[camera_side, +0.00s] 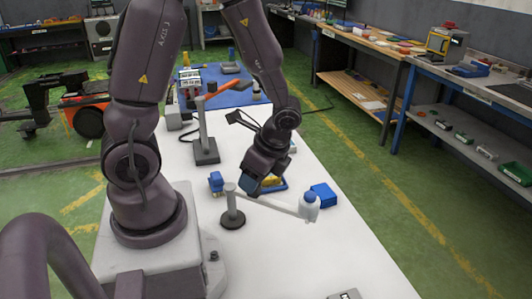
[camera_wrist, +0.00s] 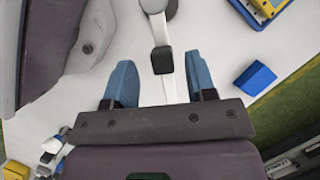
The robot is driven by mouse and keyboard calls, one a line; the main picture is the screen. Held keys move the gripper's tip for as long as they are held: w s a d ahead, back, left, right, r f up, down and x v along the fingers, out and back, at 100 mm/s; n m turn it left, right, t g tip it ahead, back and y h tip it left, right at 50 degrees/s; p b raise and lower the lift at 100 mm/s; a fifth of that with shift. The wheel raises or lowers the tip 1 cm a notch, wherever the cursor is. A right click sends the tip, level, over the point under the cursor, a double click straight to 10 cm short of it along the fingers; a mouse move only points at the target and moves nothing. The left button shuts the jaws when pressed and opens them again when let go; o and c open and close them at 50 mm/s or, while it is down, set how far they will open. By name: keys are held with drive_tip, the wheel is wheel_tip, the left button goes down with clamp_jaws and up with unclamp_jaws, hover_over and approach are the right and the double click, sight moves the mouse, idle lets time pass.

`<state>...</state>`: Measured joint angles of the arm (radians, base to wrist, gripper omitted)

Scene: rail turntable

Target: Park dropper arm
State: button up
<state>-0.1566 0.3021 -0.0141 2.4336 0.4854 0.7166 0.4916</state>
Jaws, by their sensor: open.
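The dropper arm (camera_side: 278,206) is a pale bar. My gripper (camera_side: 249,186) points down close to the post end of the bar. Gaps show on both sides; I see no contact.
A blue block (camera_side: 322,195) lies just behind the dropper head. A blue tray with yellow contents (camera_side: 271,183) is partly hidden behind my gripper. A taller grey stand with an orange arm (camera_side: 206,146) stands farther back. The front of the white table (camera_side: 290,260) is mostly clear.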

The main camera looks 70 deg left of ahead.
drive_tip(key=v, duration=1)
wheel_tip(320, 180, up, 6)
drive_tip(key=n+t+h, duration=0.2)
drive_tip(key=n+t, duration=0.3)
drive_tip(key=n, duration=0.3)
hover_over(272, 203)
drive_tip(key=s+d, duration=0.2)
drive_tip(key=d, duration=0.2)
drive_tip(key=r+t, duration=0.1)
drive_tip(key=s+r+t, duration=0.1)
drive_tip(key=r, duration=0.1)
drive_tip(key=s+d+r+t+h, duration=0.1)
drive_tip(key=r+t, duration=0.1)
drive_tip(key=shift+d+r+n, duration=0.1)
drive_tip(key=shift+r+n, duration=0.05)
drive_tip(key=shift+n, duration=0.25)
